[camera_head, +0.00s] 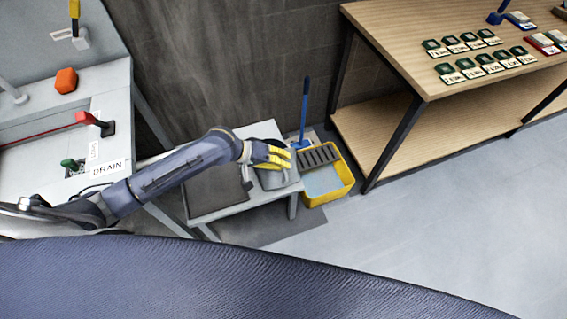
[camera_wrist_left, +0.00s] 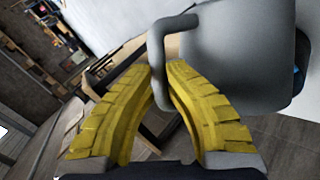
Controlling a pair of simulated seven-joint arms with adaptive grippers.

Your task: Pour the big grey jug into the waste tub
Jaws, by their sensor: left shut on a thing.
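The big grey jug (camera_head: 272,180) is at the right end of a low grey table, partly hidden under my left gripper (camera_head: 278,156). In the left wrist view, the yellow fingers of my left gripper (camera_wrist_left: 163,75) are shut around the handle of the jug (camera_wrist_left: 240,55). I cannot tell whether the jug touches the table. The yellow waste tub (camera_head: 345,191) stands on the floor just right of the jug, with pale blue liquid and a dark slotted grate in it. My right gripper is not in view.
A blue upright handle (camera_head: 305,105) stands behind the tub. The low grey table (camera_head: 235,207) has a dark panel on top. A wooden shelf table (camera_head: 440,90) with several labelled blocks is at the right. A sink bench marked DRAIN (camera_head: 60,150) is at the left. Floor at lower right is clear.

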